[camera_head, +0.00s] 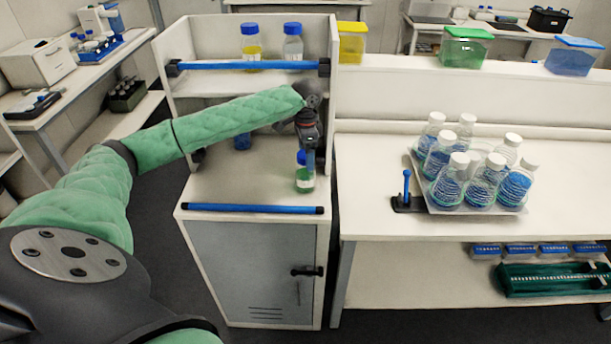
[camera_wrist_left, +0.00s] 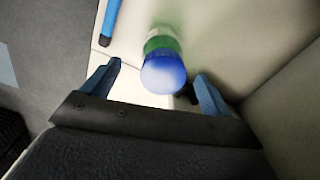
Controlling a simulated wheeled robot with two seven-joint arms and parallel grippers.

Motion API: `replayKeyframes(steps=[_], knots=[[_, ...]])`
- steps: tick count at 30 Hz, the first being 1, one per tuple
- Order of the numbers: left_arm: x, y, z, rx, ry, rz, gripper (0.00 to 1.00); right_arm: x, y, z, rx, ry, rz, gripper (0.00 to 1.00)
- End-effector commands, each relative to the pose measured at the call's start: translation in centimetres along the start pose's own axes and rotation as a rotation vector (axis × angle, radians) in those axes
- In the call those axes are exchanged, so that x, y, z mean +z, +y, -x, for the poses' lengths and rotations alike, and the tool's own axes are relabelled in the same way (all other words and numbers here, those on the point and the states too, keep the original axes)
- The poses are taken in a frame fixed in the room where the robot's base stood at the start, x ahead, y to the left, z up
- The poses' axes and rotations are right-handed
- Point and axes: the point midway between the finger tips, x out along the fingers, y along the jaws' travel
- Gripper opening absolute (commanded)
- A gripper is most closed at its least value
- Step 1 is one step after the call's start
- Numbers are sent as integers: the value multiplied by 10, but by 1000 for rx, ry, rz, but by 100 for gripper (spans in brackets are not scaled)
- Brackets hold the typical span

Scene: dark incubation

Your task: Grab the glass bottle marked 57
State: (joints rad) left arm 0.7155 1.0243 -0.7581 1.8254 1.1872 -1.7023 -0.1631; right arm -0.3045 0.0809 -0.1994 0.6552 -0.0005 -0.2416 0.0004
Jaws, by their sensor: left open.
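A small glass bottle with a blue cap and green liquid (camera_head: 305,178) stands upright on the lower top of the white cabinet. It also shows in the left wrist view, seen from above (camera_wrist_left: 163,72). My left gripper (camera_head: 309,148) is over this bottle, pointing down. In the left wrist view my left gripper (camera_wrist_left: 157,86) is open, with a blue finger on each side of the cap and gaps between. Another blue-topped item (camera_head: 242,142) is partly hidden behind my arm. No number is readable.
Blue rails run along the shelf (camera_head: 245,65) and the cabinet's front edge (camera_head: 250,209). The cabinet's side wall stands close right of my gripper. A tray (camera_head: 470,210) of several white-capped flasks is on the right bench. The cabinet top's left front is clear.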

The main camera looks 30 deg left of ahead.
Motion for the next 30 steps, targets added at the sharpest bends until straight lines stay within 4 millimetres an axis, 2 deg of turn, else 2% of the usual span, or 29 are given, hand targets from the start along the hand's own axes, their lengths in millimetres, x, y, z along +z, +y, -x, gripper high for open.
replayKeyframes(steps=[5,9,15,19,26,30], knots=[[0,-1,-6,1,-1,0,86,6,0,10,0,-5,0,82],[1,-2,-19,2,-2,2,86,17,-1,23,-1,-15,0,82],[1,-3,-42,1,-1,1,86,11,-2,36,-2,-9,-1,82],[1,-3,-51,1,0,0,86,10,-2,38,-2,-8,-1,82],[1,-3,-52,0,0,0,86,8,-2,37,-2,-7,-1,82],[1,-3,-52,0,0,0,60,9,-1,37,-1,-8,-1,82]])
